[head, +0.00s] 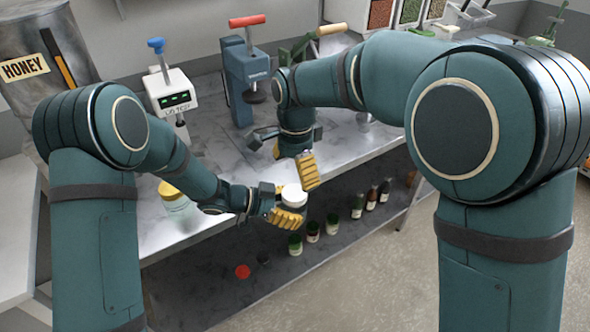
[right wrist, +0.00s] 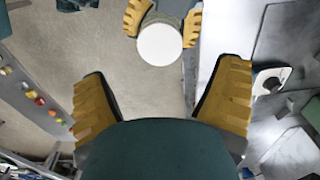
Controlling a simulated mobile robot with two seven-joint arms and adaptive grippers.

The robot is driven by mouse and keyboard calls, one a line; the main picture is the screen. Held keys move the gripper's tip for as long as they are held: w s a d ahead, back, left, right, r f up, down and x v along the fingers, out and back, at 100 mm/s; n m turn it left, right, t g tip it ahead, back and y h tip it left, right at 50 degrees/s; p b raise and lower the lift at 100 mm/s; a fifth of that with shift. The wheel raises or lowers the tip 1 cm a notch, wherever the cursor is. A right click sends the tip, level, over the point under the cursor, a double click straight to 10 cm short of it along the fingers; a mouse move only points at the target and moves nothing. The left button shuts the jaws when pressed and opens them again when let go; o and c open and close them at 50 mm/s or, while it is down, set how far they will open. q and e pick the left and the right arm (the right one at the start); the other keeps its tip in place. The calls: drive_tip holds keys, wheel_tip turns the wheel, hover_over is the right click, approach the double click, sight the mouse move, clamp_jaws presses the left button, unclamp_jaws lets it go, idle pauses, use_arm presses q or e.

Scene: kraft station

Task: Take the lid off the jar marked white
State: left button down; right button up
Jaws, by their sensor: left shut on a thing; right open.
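A jar with a round white lid (head: 293,191) is held in my left gripper (head: 287,216), whose yellow fingers are shut around the body below the lid. It hangs in the air at the front edge of the bench. In the right wrist view the white lid (right wrist: 160,45) shows from above, between the left fingers. My right gripper (head: 305,170) is open just above and behind the lid, apart from it. Its spread fingers (right wrist: 162,100) show in the right wrist view with nothing between them. Any marking on the jar is hidden.
A yellow-lidded jar (head: 171,192) stands on the bench (head: 150,233) at left, partly behind my left arm. A white tester (head: 172,95) and a blue press (head: 243,75) stand behind. Small pots (head: 313,231) and bottles (head: 358,205) sit on the lower shelf.

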sight(295, 192)
drive_tip(key=shift+f, duration=3.5)
drive_tip(key=c, duration=1.3)
drive_tip(key=shift+n, duration=1.7)
drive_tip(key=o, duration=1.3)
drive_tip(key=shift+c, duration=0.2)
